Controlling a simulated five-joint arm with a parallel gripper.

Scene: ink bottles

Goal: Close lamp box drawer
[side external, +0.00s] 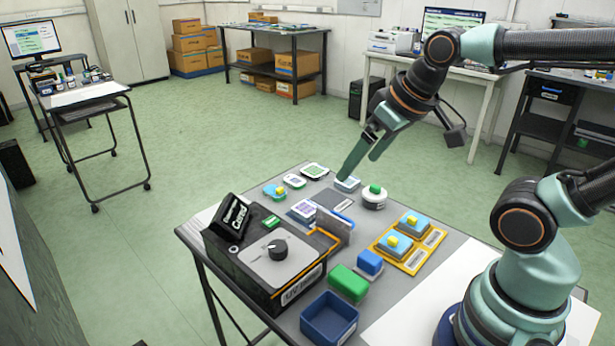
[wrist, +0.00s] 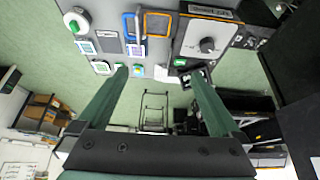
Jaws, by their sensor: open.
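The lamp box (side external: 270,268) is a black box with a light top plate and a dark round knob, at the table's left front. The wrist view shows it at upper right (wrist: 206,38). Its drawer (wrist: 158,24) appears as an orange-edged tray standing out from the box, with a blue handle (wrist: 129,26) at the outer end. In the side view a grey upright panel (side external: 333,225) beside the box appears to be the drawer front. My gripper (side external: 360,166) is open and empty, above the table's back edge, apart from drawer and box. It also shows in the wrist view (wrist: 157,78).
A black tilted display (side external: 233,216) stands on the box's left. An orange tray with blue-and-yellow pieces (side external: 412,240), a green block (side external: 348,284), a blue block (side external: 369,262) and a blue bin (side external: 329,318) are to the right. Small pads and a green-button device (side external: 374,198) lie behind.

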